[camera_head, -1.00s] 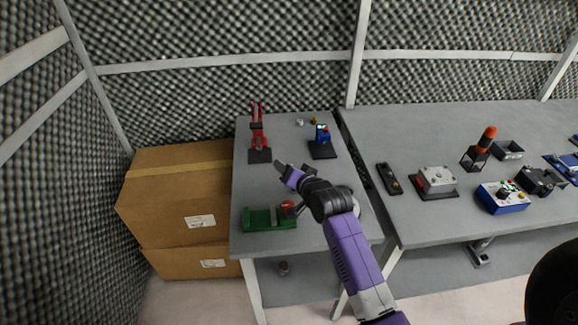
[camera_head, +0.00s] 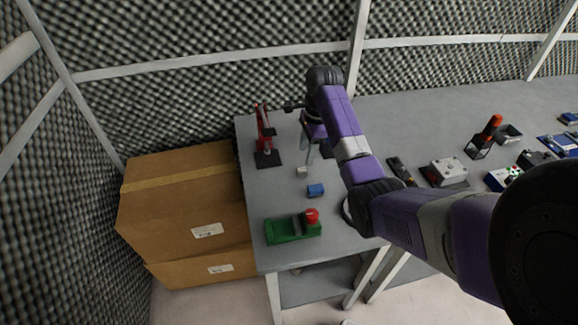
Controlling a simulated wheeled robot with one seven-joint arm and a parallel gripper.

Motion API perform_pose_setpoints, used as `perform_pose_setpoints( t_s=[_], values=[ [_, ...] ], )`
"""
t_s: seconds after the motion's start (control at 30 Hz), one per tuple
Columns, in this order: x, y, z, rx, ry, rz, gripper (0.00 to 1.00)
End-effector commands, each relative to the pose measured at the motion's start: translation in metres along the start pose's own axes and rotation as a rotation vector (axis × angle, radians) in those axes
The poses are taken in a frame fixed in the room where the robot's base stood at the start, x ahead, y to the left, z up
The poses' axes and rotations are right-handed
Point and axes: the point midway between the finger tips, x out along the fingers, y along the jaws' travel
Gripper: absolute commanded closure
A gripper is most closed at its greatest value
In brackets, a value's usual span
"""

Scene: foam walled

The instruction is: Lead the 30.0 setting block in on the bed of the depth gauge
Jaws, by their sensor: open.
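The depth gauge is probably the device on the dark base (camera_head: 327,152) at the back of the left table; my arm hides most of it. A small light grey block (camera_head: 301,172) and a blue block (camera_head: 316,190) lie on the table in front of it. I cannot read a 30.0 marking on either, so I cannot tell which is the setting block. My gripper (camera_head: 309,160) points down, open, just behind and above the grey block. Its fingers are small and partly blurred, and nothing shows between them.
A red upright clamp (camera_head: 265,135) stands back left on a dark base. A green fixture (camera_head: 285,231) with a red knob (camera_head: 312,215) sits at the front. Cardboard boxes (camera_head: 180,200) stand left of the table. Several devices occupy the right table. The left table's middle is fairly open.

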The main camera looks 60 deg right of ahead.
Motion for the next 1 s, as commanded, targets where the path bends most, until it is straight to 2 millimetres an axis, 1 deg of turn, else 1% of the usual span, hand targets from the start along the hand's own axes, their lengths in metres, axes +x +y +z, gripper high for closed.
perform_pose_setpoints(
  t_s=[0.07, 0.37, 0.6, 0.7, 0.8, 0.97, 1.0],
  values=[
    [-0.001, 0.004, -0.003, 0.029, 0.002, 0.029, 0.47],
    [0.027, 0.007, -0.003, 0.036, 0.002, 0.038, 0.47],
    [0.061, 0.007, -0.001, 0.035, 0.003, 0.037, 0.47],
    [0.07, 0.007, -0.001, 0.035, 0.003, 0.035, 0.47],
    [0.074, 0.007, -0.001, 0.035, 0.003, 0.034, 0.47],
    [0.075, 0.007, -0.001, 0.035, 0.002, 0.033, 0.47],
    [0.075, 0.007, -0.001, 0.035, 0.002, 0.033, 0.49]
  ],
)
